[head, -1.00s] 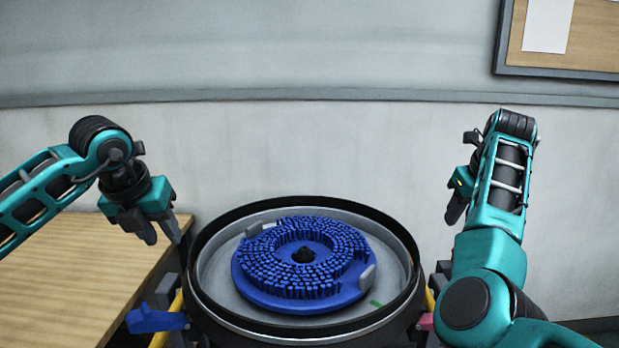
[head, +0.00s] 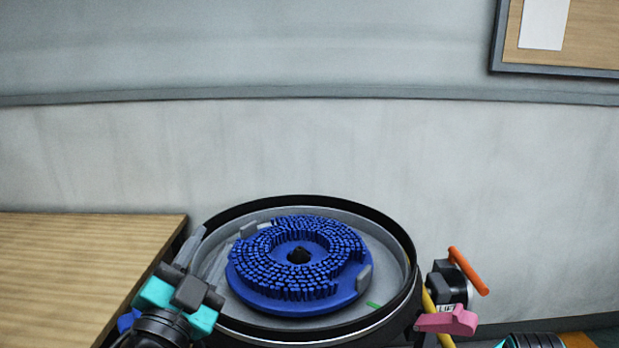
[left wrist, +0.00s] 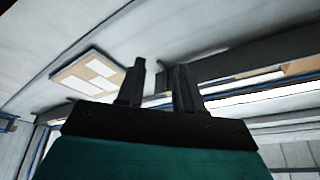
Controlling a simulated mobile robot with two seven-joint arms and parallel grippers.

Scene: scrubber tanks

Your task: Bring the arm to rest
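My left gripper (head: 205,252) is low at the left side of the round tank in the head view, fingers pointing up. Its two grey fingers are apart with nothing seen between them. In the left wrist view its fingers (left wrist: 158,88) also stand apart and empty, with the wall and ceiling behind. My right gripper is not in view; only a bit of my right arm shows at the bottom right edge of the head view. The left arm's lower part is cut off by the bottom edge.
The tank (head: 408,262) holds a blue round brush (head: 300,300) with bristles up. A wooden table (head: 70,260) is at left. An orange-handled part (head: 468,270) and a pink lever (head: 447,321) are at the tank's right. A board (head: 590,40) hangs on the wall.

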